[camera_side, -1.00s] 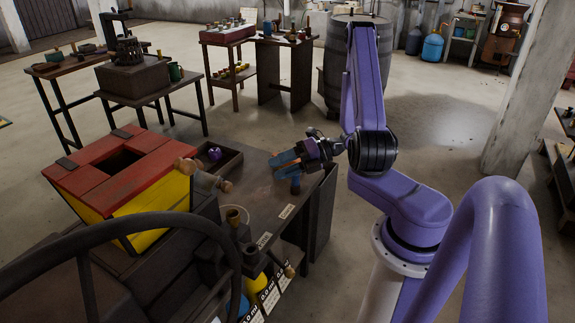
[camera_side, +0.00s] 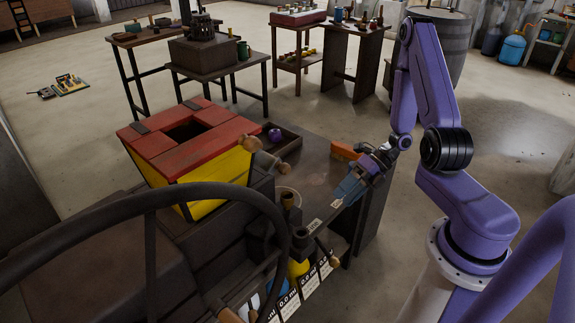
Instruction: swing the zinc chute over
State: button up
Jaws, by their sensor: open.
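My gripper (camera_side: 348,190) is open, with blue fingers pointing down and left over the right end of the dark workbench (camera_side: 318,170). Nothing is visible between the fingers. A short grey metal piece with a round wooden knob (camera_side: 268,160) sticks out from the right side of the red-topped yellow box (camera_side: 222,172). It looks like the zinc chute, but I cannot be sure. My gripper is to its right and nearer the bench's front edge, apart from it. My fingertips are close to a small pale label on that edge; whether they touch anything is unclear.
A dark handwheel (camera_side: 150,230) blocks the front left. An orange block (camera_side: 345,150) lies behind my gripper. Bottles (camera_side: 298,268) and cards stand below the bench edge. Side tables are at the back.

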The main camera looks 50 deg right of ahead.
jog(key=s+f+n+g+h, duration=0.3)
jog(key=s+f+g, duration=0.2)
jog(key=s+f, duration=0.1)
jog(key=s+d+f+n+g+h, duration=0.35)
jog(key=s+d+n+h, duration=0.2)
jog(key=d+h, duration=0.35)
jog(key=w+d+r+n+t+h, duration=0.1)
jog(key=w+d+n+t+h, duration=0.15)
jog(key=w+n+h, duration=0.2)
jog(key=n+t+y, duration=0.7)
jog(key=n+t, duration=0.7)
jog(key=t, duration=0.6)
send_near(288, 172)
jog(key=shift+w+a, duration=0.1)
jog(key=shift+w, duration=6.4)
